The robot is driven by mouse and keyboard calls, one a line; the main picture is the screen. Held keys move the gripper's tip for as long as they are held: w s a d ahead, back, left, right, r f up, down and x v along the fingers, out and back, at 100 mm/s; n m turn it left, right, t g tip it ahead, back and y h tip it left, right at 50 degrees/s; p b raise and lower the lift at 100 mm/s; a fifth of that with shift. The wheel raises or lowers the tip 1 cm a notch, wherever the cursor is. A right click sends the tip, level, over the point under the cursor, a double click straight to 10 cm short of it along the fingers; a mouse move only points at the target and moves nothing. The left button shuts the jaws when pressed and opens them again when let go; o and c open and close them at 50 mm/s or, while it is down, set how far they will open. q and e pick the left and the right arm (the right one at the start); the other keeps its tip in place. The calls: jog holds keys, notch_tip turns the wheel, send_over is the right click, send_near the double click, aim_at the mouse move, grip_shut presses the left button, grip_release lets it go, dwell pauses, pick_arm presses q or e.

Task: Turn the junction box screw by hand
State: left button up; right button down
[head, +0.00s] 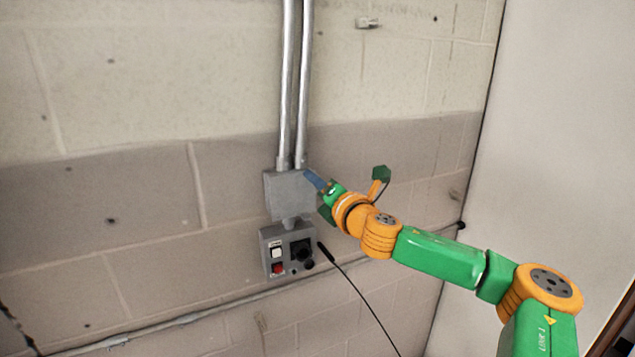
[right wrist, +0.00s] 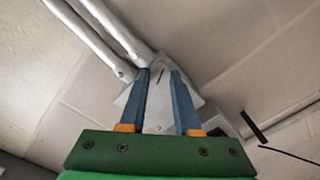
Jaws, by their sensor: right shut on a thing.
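The grey junction box (head: 283,196) is fixed to the wall below two metal conduits, and it also shows in the right wrist view (right wrist: 132,92). My right gripper (head: 308,176) reaches it from the right, with its blue fingers at the upper right of the box front. In the right wrist view my right gripper (right wrist: 161,71) has one finger on each side of a short dark slot, which looks like the slot of the junction box screw (right wrist: 160,74). It is shut on the screw; the screw's outline is hard to make out. My left gripper is not in view.
A grey control box (head: 272,240) with a white switch, a red button and black sockets hangs just below. A black cable (head: 352,288) runs from near it down to the right. A thin pipe (head: 200,312) crosses the lower wall.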

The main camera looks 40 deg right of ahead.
jog(key=shift+r+n, duration=0.1)
jog(key=shift+n, duration=2)
jog(key=c, duration=0.7)
grip_release()
jog(key=shift+o, duration=0.4)
jog(key=shift+d, duration=0.1)
